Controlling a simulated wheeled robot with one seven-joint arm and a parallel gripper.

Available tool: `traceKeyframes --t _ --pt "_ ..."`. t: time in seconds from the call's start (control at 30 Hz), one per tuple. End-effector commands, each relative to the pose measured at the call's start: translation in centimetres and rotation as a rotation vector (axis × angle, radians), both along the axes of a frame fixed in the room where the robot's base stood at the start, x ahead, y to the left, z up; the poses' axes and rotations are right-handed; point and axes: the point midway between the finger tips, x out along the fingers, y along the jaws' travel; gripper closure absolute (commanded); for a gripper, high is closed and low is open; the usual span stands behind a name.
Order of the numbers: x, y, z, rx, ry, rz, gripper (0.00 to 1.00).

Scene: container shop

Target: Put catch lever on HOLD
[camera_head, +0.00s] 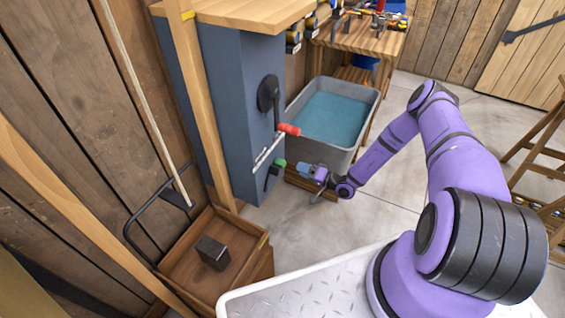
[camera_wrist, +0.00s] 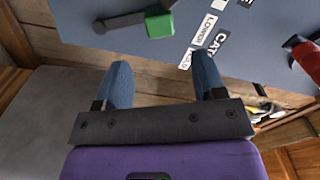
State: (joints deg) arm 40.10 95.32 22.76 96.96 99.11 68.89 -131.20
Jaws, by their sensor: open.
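The catch lever, a short dark bar with a green grip, is mounted low on the blue-grey cabinet (camera_head: 235,110). Its green grip (camera_head: 279,163) is just left of my gripper (camera_head: 303,168) in the head view. In the wrist view the green grip (camera_wrist: 160,22) is at the top, beyond my gripper (camera_wrist: 162,66). The two blue fingers are spread, with nothing between them and a gap before the lever. White label strips (camera_wrist: 207,32) beside the lever read CATCH and LOWER; part of the lettering is cut off, and I cannot make out HOLD.
A crank with a red handle (camera_head: 289,129) sticks out above the lever; its red end (camera_wrist: 305,58) shows at right in the wrist view. A grey tub of water (camera_head: 358,140) stands close behind my gripper. A wooden box (camera_head: 255,268) with a dark block (camera_head: 213,252) is at lower left.

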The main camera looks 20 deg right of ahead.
Motion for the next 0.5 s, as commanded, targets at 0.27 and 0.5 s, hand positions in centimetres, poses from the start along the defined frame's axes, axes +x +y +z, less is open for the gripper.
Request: traceKeyframes --t 0.27,0.5 --pt "3.5 3.5 0.0 -0.001 -0.001 0.002 0.36" --pt "5.8 5.7 0.0 0.000 0.001 0.002 0.36"
